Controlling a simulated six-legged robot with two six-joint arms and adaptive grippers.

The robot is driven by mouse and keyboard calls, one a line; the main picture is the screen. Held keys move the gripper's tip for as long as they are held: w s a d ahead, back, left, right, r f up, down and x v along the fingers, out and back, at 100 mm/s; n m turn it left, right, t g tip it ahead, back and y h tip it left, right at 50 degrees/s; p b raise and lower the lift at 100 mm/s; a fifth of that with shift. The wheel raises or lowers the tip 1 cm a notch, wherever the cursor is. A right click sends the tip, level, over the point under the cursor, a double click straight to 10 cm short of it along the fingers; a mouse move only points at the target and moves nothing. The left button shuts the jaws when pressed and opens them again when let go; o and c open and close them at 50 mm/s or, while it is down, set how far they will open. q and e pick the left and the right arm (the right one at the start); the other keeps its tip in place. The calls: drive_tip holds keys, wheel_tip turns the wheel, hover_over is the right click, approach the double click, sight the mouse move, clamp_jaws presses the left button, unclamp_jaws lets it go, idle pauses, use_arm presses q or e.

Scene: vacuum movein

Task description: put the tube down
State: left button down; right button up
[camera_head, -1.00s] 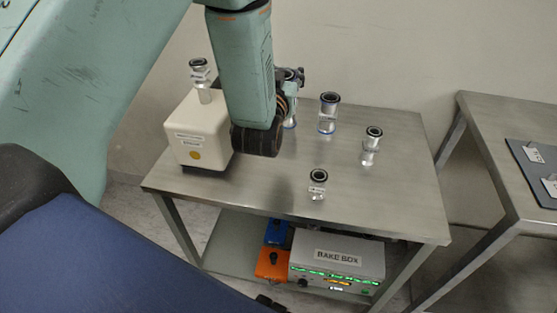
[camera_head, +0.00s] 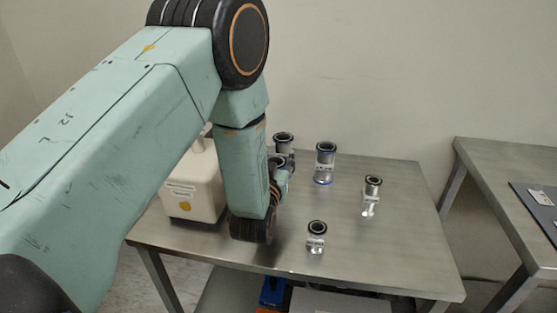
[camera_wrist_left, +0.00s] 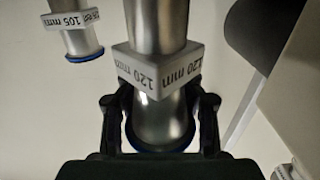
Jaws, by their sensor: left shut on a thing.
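My left gripper (camera_head: 283,166) is shut on a metal tube (camera_head: 284,142) with a black ring on top, at the back of the steel table (camera_head: 365,258). In the left wrist view my left gripper (camera_wrist_left: 164,112) has a finger on each side of this tube (camera_wrist_left: 158,25), below its white "120 mm" label. The tube's blue lower rim shows between the fingers. In the head view its lower end is hidden behind my arm, so I cannot tell whether it touches the table. My right gripper is not in view.
Other tubes stand on the table: one at the back (camera_head: 325,162), one at the right (camera_head: 371,195) and a short one in front (camera_head: 316,238). A "105 mm" tube (camera_wrist_left: 80,35) shows in the wrist view. A white box (camera_head: 192,190) stands left. Another table (camera_head: 490,170) is right.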

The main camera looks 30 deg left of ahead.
use_arm(q)
drive_tip(key=shift+a, duration=0.2)
drive_tip(key=c, duration=1.4)
unclamp_jaws()
drive_tip(key=shift+s, duration=0.1)
drive_tip(key=shift+c, duration=0.2)
drive_tip(key=o, duration=0.4)
drive_tip(key=shift+d, duration=0.2)
drive_tip(key=o, duration=0.4)
drive_tip(key=shift+a, duration=0.15)
